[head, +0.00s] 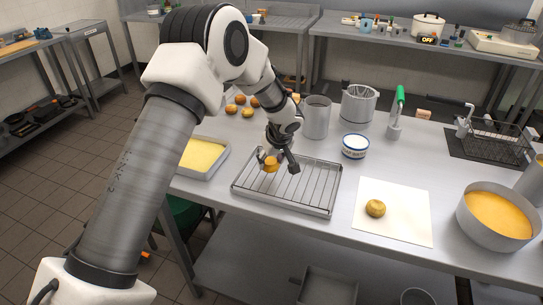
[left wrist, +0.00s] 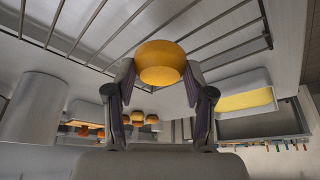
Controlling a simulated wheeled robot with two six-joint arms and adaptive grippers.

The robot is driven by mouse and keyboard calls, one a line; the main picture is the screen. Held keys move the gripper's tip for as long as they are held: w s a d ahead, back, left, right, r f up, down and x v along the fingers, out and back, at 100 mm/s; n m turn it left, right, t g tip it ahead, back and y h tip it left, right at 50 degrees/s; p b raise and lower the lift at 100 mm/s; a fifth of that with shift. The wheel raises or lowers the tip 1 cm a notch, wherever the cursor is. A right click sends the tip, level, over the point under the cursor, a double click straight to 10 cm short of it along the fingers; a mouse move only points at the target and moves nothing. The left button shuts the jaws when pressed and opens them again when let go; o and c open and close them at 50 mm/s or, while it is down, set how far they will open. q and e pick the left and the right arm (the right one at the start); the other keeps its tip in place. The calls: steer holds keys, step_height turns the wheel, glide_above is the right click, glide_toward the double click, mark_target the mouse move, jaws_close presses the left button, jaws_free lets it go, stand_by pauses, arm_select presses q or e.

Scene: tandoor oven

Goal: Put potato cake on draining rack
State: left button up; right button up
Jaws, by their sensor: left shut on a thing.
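My left gripper (head: 271,162) is shut on a round orange-yellow potato cake (head: 271,165). In the left wrist view, the potato cake (left wrist: 160,62) sits between the two fingertips (left wrist: 160,75). The gripper is over the left part of the draining rack (head: 312,188), a wire grid in a metal tray. The rack's bars (left wrist: 215,30) show behind the cake in the left wrist view. I cannot tell whether the cake touches the bars. Another round brown-yellow cake (head: 375,208) lies on a white sheet to the right. My right gripper is not in view.
A pan of yellow batter (head: 205,155) stands left of the rack. Several orange pieces (head: 240,103) lie behind. A metal cylinder (head: 316,117), a white tub (head: 355,146) and a large pot (head: 497,215) stand on the table. Most of the rack is bare.

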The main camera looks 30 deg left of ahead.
arm_select(q)
steer(key=shift+s+f+b, duration=0.1)
steer(key=shift+f+b, duration=0.05)
steer(key=shift+b, duration=0.15)
steer(key=o, duration=1.2)
steer(key=shift+c, duration=0.2)
steer(key=shift+r, duration=0.25)
steer(key=b+v, duration=0.1)
steer(key=v, duration=1.1)
steer(key=shift+a, duration=0.1)
